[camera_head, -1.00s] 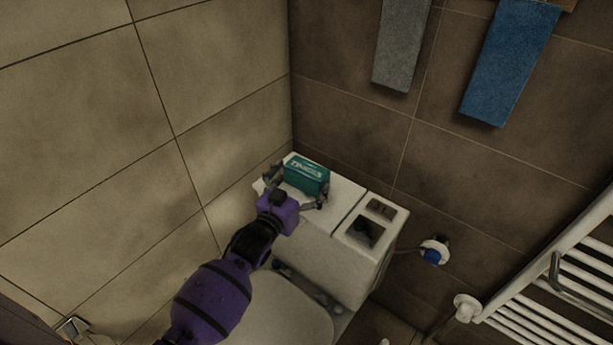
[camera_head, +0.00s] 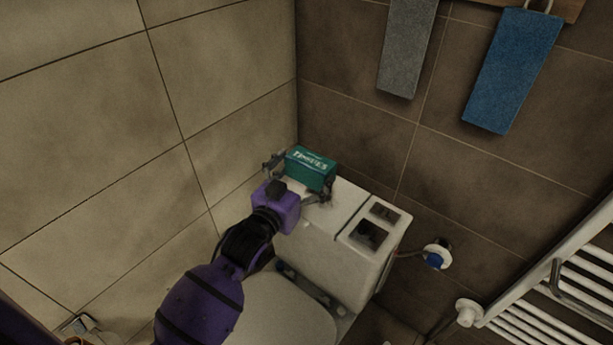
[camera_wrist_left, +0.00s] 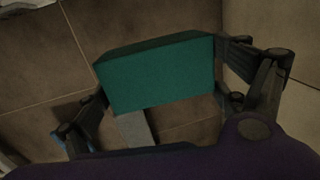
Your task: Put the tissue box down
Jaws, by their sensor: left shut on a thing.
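The tissue box (camera_head: 311,168) is a green block with white lettering, at the back of the white toilet cistern (camera_head: 345,213). My left gripper (camera_head: 298,177) is shut on it, one finger at each end. The left wrist view shows the plain green side of the box (camera_wrist_left: 160,80) between the two fingers of my left gripper (camera_wrist_left: 168,92). The box hides the back left corner of the cistern top. I cannot tell how far its underside is above the cistern. My right gripper is not in view.
A flush panel (camera_head: 375,224) is set in the right part of the cistern top. Tiled walls close in behind and left. A grey towel (camera_head: 407,48) and a blue towel (camera_head: 512,70) hang above. A white radiator (camera_head: 560,285) is at the right.

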